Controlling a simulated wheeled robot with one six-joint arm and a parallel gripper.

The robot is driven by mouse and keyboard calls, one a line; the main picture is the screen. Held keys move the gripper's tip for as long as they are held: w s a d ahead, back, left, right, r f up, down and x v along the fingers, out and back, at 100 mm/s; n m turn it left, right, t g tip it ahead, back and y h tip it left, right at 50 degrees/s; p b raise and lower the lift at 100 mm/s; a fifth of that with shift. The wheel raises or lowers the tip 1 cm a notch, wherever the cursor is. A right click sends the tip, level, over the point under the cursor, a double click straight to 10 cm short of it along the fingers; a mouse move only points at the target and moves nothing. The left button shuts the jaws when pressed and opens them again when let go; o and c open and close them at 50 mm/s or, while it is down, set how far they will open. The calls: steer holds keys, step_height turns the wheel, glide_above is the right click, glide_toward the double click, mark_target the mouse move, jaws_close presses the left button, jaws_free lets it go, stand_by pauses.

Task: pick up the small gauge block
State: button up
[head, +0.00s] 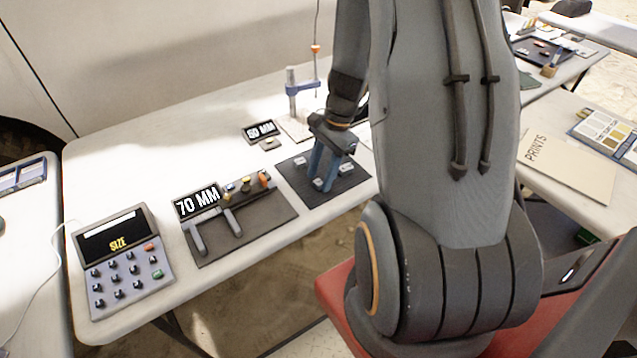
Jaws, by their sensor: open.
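Several small light-grey gauge blocks lie on a dark mat (297,177) in the middle of the table. One block (300,160) is at the mat's back left. Another block (318,184) is by my fingertips, and a third block (346,168) is to the right. I cannot tell from their size which is the small one. My gripper (323,182) points down over the mat with its blue fingers open. Its fingertips are low, close to the front block; I cannot tell whether they touch it or stand around it.
A "70 MM" sign (197,201) and a dark tool mat (247,235) with calipers (228,211) lie to the left. A keypad box (120,262) stands farther left. A "50 MM" sign (261,131) and a blue stand (298,88) are behind. My arm hides the table's right part.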

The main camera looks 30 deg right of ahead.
steer(key=shift+a+f, duration=0.1)
steer(key=shift+f, duration=0.3)
jaws_close()
steer(key=shift+r, duration=0.1)
